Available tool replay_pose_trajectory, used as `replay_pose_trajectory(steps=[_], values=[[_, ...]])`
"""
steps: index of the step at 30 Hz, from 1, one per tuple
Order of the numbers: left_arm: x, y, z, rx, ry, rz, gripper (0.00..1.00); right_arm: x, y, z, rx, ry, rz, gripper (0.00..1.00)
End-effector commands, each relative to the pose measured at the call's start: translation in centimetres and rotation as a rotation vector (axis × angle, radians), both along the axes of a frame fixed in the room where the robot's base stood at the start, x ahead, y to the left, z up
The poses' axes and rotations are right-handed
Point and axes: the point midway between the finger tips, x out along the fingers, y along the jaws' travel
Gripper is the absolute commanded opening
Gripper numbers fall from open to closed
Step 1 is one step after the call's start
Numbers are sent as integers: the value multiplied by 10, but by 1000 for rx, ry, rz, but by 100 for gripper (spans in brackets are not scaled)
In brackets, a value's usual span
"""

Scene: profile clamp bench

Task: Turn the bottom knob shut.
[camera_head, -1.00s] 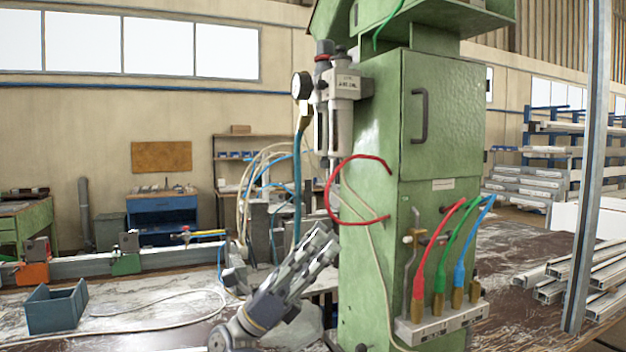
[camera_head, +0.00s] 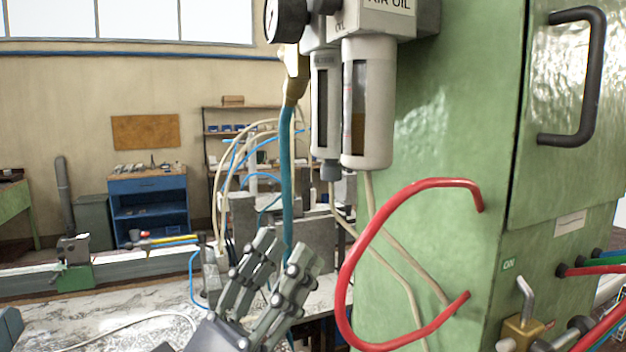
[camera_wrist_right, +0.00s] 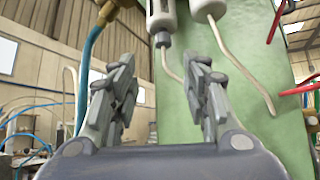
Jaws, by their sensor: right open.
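The air filter and oiler unit hangs on the left side of the green cabinet (camera_head: 440,140). Its left bowl (camera_head: 325,105) has a small grey knob (camera_head: 331,172) underneath. The wider right bowl (camera_head: 368,110) shows amber oil in a dark window. My right gripper (camera_head: 287,250) is open and empty, below and left of the knob, fingers pointing up. In the right wrist view the grey knob (camera_wrist_right: 163,40) appears above the gap between the fingers (camera_wrist_right: 163,72), apart from both. Whether the knob is open or shut cannot be told. My left gripper is not in view.
A blue-teal hose (camera_head: 288,180) hangs just behind and left of the fingers. A red hose (camera_head: 350,270) loops out from the cabinet at the right. Thin beige tubes (camera_head: 390,250) run down the cabinet side. A pressure gauge (camera_head: 286,20) sits above left.

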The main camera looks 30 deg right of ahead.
Motion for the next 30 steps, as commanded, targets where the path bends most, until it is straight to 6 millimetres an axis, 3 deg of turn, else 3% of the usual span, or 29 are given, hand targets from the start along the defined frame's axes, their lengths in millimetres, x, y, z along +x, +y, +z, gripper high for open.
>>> replay_pose_trajectory(steps=[9,16,23,30], values=[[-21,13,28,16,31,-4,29,12,-33,41,-2,-3,-2,43],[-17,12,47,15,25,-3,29,22,-59,67,-1,-2,-3,43],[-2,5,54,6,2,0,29,26,-70,75,-1,0,-1,43],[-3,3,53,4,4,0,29,27,-71,75,0,-1,-1,43]])
